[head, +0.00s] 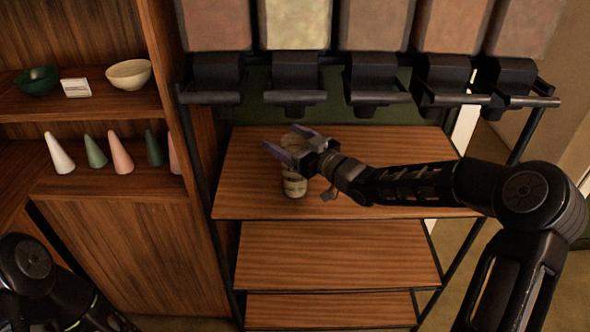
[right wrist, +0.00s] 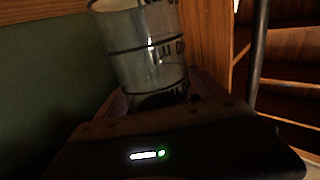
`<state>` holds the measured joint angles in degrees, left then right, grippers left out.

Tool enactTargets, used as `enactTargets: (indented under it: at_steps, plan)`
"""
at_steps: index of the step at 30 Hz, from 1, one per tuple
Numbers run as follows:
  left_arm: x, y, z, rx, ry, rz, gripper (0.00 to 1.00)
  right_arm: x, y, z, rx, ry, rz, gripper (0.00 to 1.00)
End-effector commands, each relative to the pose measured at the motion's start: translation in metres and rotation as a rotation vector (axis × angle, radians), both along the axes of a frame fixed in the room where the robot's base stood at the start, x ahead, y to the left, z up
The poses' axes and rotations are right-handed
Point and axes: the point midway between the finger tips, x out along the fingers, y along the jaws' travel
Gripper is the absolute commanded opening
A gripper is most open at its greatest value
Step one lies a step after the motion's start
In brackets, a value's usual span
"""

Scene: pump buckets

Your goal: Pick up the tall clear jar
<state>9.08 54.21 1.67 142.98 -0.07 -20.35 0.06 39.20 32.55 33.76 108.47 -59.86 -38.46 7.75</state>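The tall clear jar (head: 294,186) stands on the top wooden shelf of the rack, towards its left side, with dark markings on its wall. My right gripper (head: 290,144) reaches in from the right, its two fingers spread on either side of the jar's upper part and hiding some of it. In the right wrist view the jar (right wrist: 148,45) rises between the fingers (right wrist: 160,95); contact with them is not clear. My left gripper is out of view; only part of my left arm shows at the lower left.
Several dispensers (head: 298,80) with black spouts hang above the shelf (head: 250,165). Two lower shelves (head: 335,255) are bare. The wooden cabinet (head: 110,240) at left holds bowls (head: 129,74) and coloured cones (head: 121,153). The shelf right of the jar is free beneath my arm.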

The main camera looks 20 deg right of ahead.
Motion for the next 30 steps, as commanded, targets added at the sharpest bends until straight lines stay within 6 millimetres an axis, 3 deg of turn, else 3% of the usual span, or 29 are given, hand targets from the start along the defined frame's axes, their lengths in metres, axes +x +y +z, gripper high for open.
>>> enactTargets:
  at_steps: [27, 30]
  plan:
    - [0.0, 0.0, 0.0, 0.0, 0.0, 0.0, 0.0, 0.0, 0.0, 0.0001, 0.0, 0.0, 0.0, 0.04]
    - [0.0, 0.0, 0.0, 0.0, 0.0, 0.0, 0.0, 0.0, -0.0001, 0.0, 0.0, 0.0, 0.0, 0.0]
